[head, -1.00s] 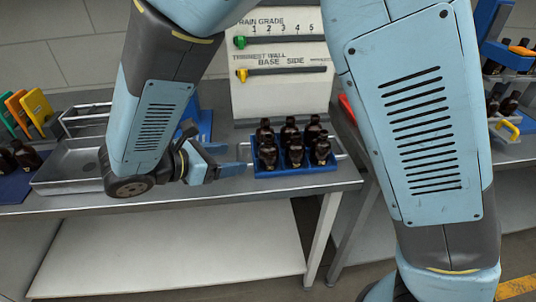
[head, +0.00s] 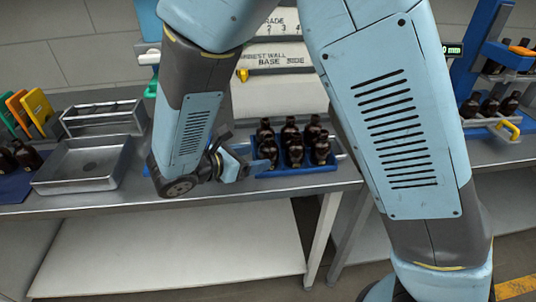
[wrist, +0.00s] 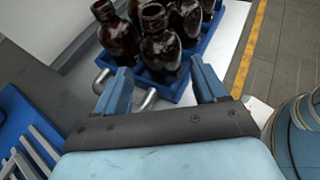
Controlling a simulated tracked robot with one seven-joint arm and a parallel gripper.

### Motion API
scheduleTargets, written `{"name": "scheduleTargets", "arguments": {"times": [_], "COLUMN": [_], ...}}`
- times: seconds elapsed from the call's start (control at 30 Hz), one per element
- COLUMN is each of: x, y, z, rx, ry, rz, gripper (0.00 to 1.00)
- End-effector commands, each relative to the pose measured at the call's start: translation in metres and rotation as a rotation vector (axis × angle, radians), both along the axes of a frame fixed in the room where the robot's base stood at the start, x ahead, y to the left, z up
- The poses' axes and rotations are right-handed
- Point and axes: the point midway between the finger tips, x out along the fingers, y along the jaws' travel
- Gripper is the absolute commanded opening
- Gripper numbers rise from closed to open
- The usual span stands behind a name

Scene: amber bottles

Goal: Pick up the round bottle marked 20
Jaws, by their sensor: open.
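Several dark amber bottles (head: 293,152) stand close together in a blue tray (head: 300,169) on the bench. No mark 20 can be read on any of them, so I cannot tell which is that bottle. My gripper (head: 264,158) is at the tray's left end in the head view. In the wrist view my gripper (wrist: 161,74) is open and empty. Its fingers point at the tray, and the nearest bottle (wrist: 160,50) stands just beyond the fingertips, roughly in line with the gap. Another bottle (wrist: 115,36) stands to its left. The fingertips hide part of the tray edge.
A metal handle (wrist: 146,100) sticks out from the tray's near end, by the left finger. An empty metal tray (head: 85,165) lies on the bench to the left. A panel with sliders (head: 285,90) rises behind the bottles. More bottles (head: 490,103) stand at a blue rack on the right.

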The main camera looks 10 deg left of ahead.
Motion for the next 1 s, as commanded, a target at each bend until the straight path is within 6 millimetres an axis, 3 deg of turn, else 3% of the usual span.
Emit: {"name": "scheduleTargets", "arguments": {"times": [0.3, 0.57, 1.0], "x": [0.026, 0.029, 0.028], "y": [-0.027, -0.03, -0.03], "z": [-0.016, -0.017, -0.017], "rx": [0.0, 0.001, 0.001], "ry": [0.0, 0.0, 0.0], "rz": [-0.002, 0.0, -0.001], "gripper": [0.71, 0.71, 0.3]}}
